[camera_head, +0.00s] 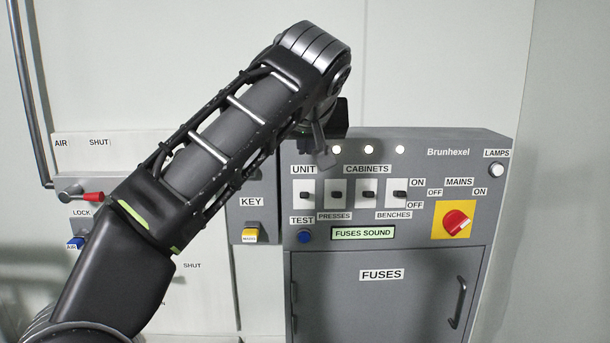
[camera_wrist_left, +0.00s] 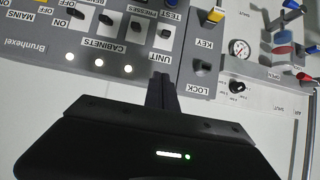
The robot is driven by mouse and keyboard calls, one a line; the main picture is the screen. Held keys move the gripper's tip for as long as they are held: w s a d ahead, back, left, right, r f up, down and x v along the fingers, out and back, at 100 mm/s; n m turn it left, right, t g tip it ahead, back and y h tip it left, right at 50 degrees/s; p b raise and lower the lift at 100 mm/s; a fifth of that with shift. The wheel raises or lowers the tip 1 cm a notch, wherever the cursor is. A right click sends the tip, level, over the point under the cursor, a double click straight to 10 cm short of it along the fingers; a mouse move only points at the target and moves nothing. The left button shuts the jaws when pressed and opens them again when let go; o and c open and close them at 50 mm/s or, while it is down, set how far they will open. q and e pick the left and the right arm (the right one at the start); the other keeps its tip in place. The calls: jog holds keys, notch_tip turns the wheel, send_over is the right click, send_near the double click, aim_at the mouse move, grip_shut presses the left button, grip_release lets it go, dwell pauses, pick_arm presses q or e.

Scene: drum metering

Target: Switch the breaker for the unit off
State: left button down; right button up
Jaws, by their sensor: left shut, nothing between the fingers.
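The unit breaker (camera_head: 307,195) is a dark toggle on a white plate under the UNIT label, leftmost in a row on the grey Brunhexel panel. ON is marked at the row's top and OFF at its bottom; I cannot tell surely which way this toggle sits. It also shows in the left wrist view (camera_wrist_left: 165,36), upside down. My left gripper (camera_head: 326,158) is shut and empty, just above the UNIT label in the head view. Its fingers (camera_wrist_left: 162,92) point toward the unit breaker in the wrist view, apparently apart from it. My right gripper is out of view.
Other breakers (camera_head: 364,195) stand close to the right. Lit lamps (camera_head: 368,149) sit above them. A blue TEST button (camera_head: 304,236) is below, and a red MAINS knob (camera_head: 456,222) is right. The KEY box (camera_head: 250,208) adjoins at left. The fuse door (camera_head: 380,305) is shut.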

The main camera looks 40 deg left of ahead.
pick_arm(q)
jog(key=f, duration=0.1)
send_over(304, 195)
jog(key=f, duration=0.4)
jog(key=shift+w+a+f, duration=0.15)
jog(key=shift+w+f, duration=0.05)
jog(key=shift+f, duration=0.1)
jog(key=shift+s+d+f+b, duration=0.15)
jog(key=shift+f+b, duration=0.15)
jog(key=shift+f, duration=0.35)
jog(key=shift+s+d+f+b, duration=0.15)
jog(key=shift+f+b, duration=0.15)
jog(key=shift+f, duration=0.3)
jog(key=shift+s+d+f, duration=0.2)
jog(key=shift+s+f, duration=0.05)
jog(key=shift+f, duration=0.45)
